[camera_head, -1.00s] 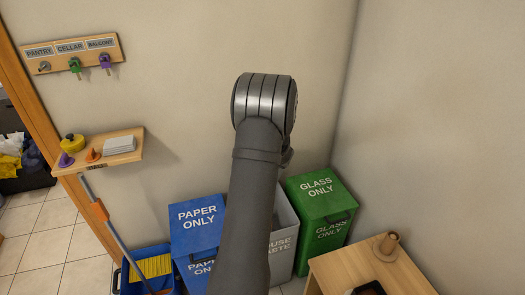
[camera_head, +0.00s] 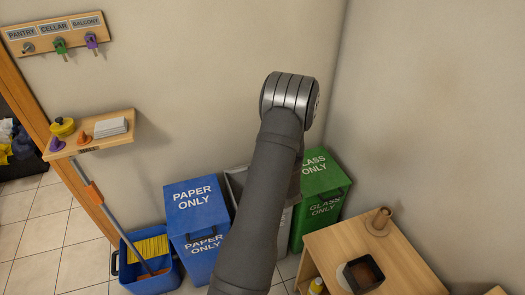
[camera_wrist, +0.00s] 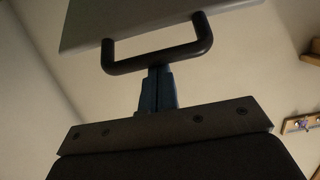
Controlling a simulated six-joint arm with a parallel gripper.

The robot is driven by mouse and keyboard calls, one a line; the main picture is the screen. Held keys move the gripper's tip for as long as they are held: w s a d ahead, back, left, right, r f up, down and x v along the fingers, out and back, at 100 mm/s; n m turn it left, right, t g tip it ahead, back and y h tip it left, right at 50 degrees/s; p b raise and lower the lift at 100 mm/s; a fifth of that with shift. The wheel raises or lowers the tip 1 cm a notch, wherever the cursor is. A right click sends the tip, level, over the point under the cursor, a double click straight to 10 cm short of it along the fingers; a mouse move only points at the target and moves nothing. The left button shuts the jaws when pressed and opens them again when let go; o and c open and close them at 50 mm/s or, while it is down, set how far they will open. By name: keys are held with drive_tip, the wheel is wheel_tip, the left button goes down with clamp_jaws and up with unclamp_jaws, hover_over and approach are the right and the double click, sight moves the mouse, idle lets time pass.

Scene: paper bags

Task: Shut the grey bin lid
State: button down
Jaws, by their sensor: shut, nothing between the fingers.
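The grey bin (camera_head: 237,183) stands between the blue and green bins in the head view, mostly hidden behind my arm. In the wrist view, a grey panel, the bin's lid (camera_wrist: 150,18), fills the top with a black bar handle (camera_wrist: 165,62) along its lower edge. My gripper (camera_wrist: 157,72) is shut and empty, its blue fingers pointing up at the handle. The fingertips overlap the handle in the picture; I cannot tell whether they touch it. My gripper is hidden in the head view.
A blue paper bin (camera_head: 194,200) stands left of the grey bin and a green glass bin (camera_head: 325,178) right. A wooden cabinet (camera_head: 350,240) holds a dark square container (camera_head: 362,274) at front right. A blue mop bucket (camera_head: 125,272) is at lower left.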

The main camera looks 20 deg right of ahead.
drive_tip(key=s+f, duration=0.5)
drive_tip(key=f, duration=0.7)
drive_tip(key=s+f+t, duration=0.1)
drive_tip(key=s+f, duration=0.5)
drive_tip(key=f, duration=0.7)
drive_tip(key=shift+w, duration=0.1)
wheel_tip(320, 180, up, 6)
drive_tip(key=f, duration=0.1)
drive_tip(key=s+f, duration=0.4)
drive_tip(key=s, duration=0.5)
drive_tip(key=shift+f+t, duration=0.4)
